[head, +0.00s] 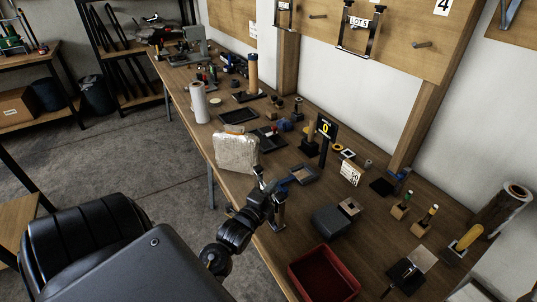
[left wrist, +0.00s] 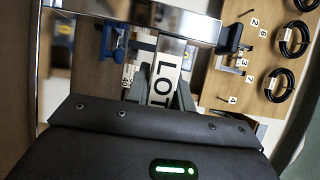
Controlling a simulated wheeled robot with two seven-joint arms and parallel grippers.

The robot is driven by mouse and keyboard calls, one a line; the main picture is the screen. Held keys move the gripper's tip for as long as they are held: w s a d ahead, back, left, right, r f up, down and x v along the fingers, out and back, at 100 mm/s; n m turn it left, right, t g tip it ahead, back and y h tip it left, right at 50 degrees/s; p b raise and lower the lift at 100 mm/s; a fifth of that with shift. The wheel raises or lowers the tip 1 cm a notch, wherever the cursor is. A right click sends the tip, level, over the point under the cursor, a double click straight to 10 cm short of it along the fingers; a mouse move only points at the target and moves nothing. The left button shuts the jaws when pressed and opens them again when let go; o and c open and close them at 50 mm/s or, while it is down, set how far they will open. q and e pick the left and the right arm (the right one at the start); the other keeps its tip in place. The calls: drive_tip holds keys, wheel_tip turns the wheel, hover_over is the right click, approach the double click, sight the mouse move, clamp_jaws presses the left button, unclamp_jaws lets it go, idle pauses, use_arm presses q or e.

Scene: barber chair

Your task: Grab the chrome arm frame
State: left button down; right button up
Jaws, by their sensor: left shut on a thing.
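My left gripper (head: 264,190) is over the near edge of the long workbench (head: 237,193). It is shut on a chrome arm frame, whose bright metal shows just below the jaws (head: 279,213). In the left wrist view the frame's polished bar (left wrist: 140,22) crosses the top, with another bar down the left side. A white tag lettered LOT (left wrist: 163,75) shows between the dark fingers; the rest of its text is hidden. Another chrome frame (head: 359,40) hangs on the wall board with a LOT 5 tag. My right gripper is not in view.
A black sign post showing 0 (head: 325,135) stands behind. The floor (head: 130,155) left of the bench is clear.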

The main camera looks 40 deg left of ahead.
use_arm(q)
drive_tip(key=shift+r, duration=0.1)
drive_tip(key=shift+r, duration=0.2)
drive_tip(key=s+d+r+p, duration=0.3)
drive_tip(key=s+r+p, duration=0.2)
drive_tip(key=s+r, duration=0.7)
drive_tip(key=shift+s+d+r, duration=0.25)
drive_tip(key=shift+s+d, duration=0.1)
drive_tip(key=shift+s, duration=0.4)
